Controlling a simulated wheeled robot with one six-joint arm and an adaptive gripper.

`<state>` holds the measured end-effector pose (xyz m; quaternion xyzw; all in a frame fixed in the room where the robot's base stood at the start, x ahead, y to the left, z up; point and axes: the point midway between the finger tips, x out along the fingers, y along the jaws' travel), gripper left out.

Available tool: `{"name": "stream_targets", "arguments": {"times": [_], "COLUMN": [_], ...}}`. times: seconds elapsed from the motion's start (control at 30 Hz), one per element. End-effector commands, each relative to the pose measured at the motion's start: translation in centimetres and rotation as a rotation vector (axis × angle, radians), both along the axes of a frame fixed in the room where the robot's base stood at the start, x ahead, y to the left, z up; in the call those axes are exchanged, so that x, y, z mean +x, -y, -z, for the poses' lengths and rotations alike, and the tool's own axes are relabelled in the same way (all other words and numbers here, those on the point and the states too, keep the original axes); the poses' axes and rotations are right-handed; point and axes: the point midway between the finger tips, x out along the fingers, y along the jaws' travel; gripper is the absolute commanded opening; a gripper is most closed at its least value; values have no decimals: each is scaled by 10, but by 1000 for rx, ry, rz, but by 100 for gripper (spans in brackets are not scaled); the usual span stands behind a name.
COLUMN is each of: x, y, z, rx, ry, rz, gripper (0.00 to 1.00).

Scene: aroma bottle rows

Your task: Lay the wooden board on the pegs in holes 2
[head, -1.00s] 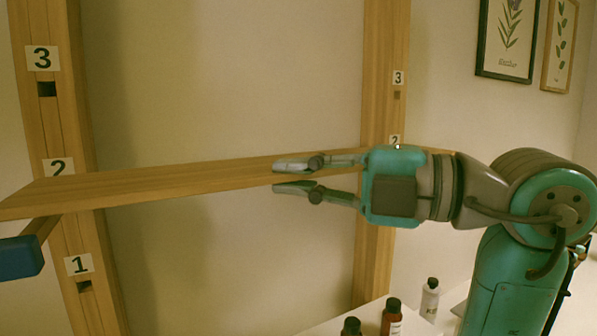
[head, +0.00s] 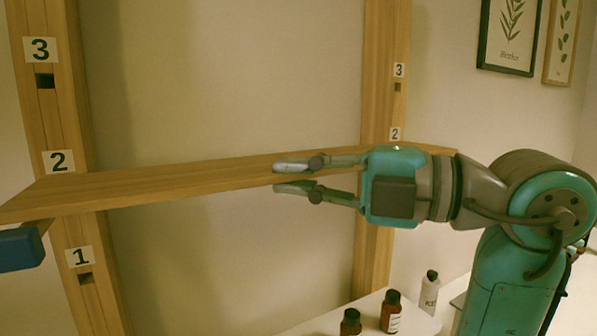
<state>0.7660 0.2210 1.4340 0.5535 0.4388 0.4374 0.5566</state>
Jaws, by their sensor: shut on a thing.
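The wooden board (head: 150,187) is a long flat plank lying roughly level across the front of the two posts. My gripper (head: 293,177) is shut on its near edge, right of the middle, with one finger above and one below. A peg with a blue end (head: 20,249) sticks out under the board's left end at the left post's 2 label (head: 59,162). I cannot tell whether the board touches this peg. The right post's 2 label (head: 395,134) shows just above the board. Any right peg is hidden behind the board and my gripper.
The left post (head: 62,110) and right post (head: 383,60) have open holes at 3; hole 1 shows open on the left post. Below right, a white surface holds two dark red bottles (head: 391,312) and a white bottle (head: 429,293). Framed pictures (head: 510,36) hang on the wall.

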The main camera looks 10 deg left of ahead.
Motion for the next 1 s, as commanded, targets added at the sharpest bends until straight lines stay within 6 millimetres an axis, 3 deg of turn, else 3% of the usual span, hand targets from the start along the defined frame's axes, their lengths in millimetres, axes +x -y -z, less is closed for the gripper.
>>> {"name": "stream_targets", "arguments": {"times": [0.23, 0.27, 0.3, 0.37, 0.73, 1.0], "x": [0, 0, 0, 0, 0, -8], "y": [0, 0, 0, 0, 4, 42], "z": [3, 3, 3, 3, 3, 3], "rx": [1, 1, 1, 1, 0, 0], "ry": [1, 1, 1, 1, 0, 1], "rz": [0, 0, 0, 0, 1, 6], "gripper": [0, 17, 27, 39, 39, 39]}}
